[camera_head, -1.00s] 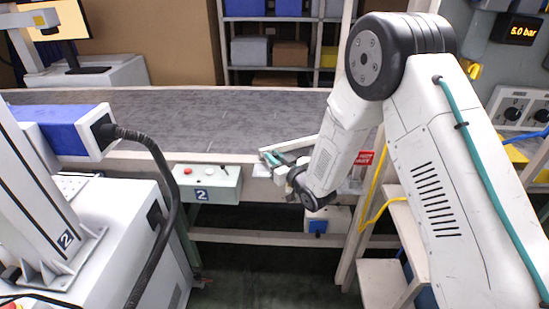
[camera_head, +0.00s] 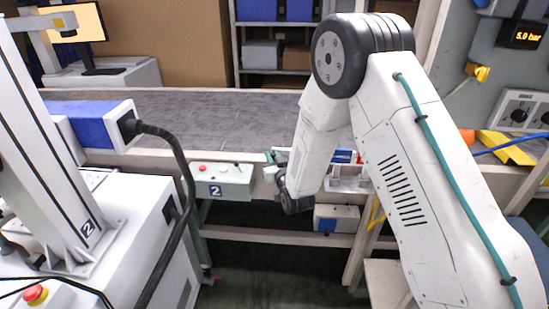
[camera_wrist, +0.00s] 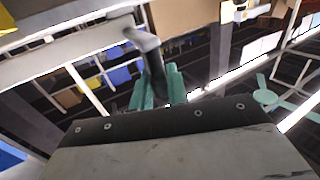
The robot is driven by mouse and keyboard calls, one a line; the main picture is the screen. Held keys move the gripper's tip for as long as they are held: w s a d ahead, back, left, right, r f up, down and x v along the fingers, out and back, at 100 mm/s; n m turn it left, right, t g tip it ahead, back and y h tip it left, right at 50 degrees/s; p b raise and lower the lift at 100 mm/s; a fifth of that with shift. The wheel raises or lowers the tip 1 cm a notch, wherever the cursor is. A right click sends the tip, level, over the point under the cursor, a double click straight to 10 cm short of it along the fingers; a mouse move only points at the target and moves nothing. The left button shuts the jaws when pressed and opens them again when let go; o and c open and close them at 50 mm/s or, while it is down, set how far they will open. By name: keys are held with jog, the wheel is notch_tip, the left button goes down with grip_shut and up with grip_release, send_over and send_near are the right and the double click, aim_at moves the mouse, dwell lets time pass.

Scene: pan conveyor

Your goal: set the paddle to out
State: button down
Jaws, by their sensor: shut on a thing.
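My gripper (camera_head: 276,157) is at the front edge of the conveyor, just right of the control box, and is small and partly hidden by my wrist. In the wrist view its teal fingers (camera_wrist: 158,88) are closed around a grey upright bar (camera_wrist: 148,45), which looks like the paddle's handle. The rest of the paddle is not clear in either view; my arm covers that part of the belt edge in the head view. I cannot tell the paddle's setting.
The grey conveyor belt (camera_head: 210,112) runs across behind my gripper and looks empty. A control box (camera_head: 222,181) marked 2 hangs on its front rail. A white machine (camera_head: 130,235) with a black cable stands at the left. A wall panel (camera_head: 519,108) is at the right.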

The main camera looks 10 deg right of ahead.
jog(key=shift+a, duration=0.2)
jog(key=c, duration=1.4)
grip_release()
jog(key=shift+a, duration=0.1)
jog(key=shift+c, duration=0.2)
jog(key=shift+d, duration=0.2)
jog(key=shift+s+d, duration=0.1)
jog(key=shift+s, duration=0.1)
jog(key=v, duration=0.7)
jog(key=shift+s, duration=0.2)
